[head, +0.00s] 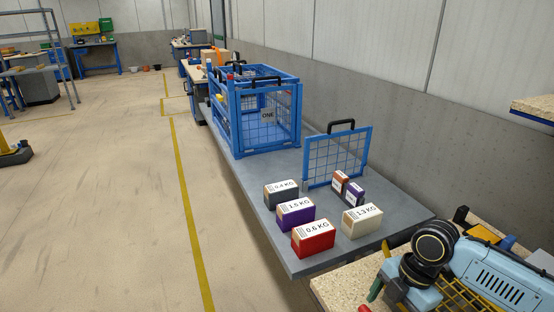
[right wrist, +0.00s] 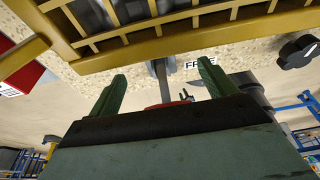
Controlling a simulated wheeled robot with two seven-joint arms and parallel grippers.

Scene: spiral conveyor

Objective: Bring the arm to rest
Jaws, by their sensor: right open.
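My right gripper (right wrist: 162,75) has two dark green fingers, spread apart with no object clearly held between them. Beyond them in the right wrist view is a yellow lattice frame (right wrist: 150,50), with a speckled board surface and a partly covered label behind. A grey bar and a small red thing show between the fingers; I cannot tell how far away they are. In the head view, light blue and black parts at the lower right appear to be my right arm, above a yellow grid. My left gripper is not in view.
A grey table (head: 300,262) carries boxes: dark grey (head: 281,195), purple (head: 295,215), red (head: 313,240), cream (head: 362,220) and two small ones. A blue mesh panel (head: 338,155) stands behind them, near a blue cage (head: 240,140). The floor at left is open.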

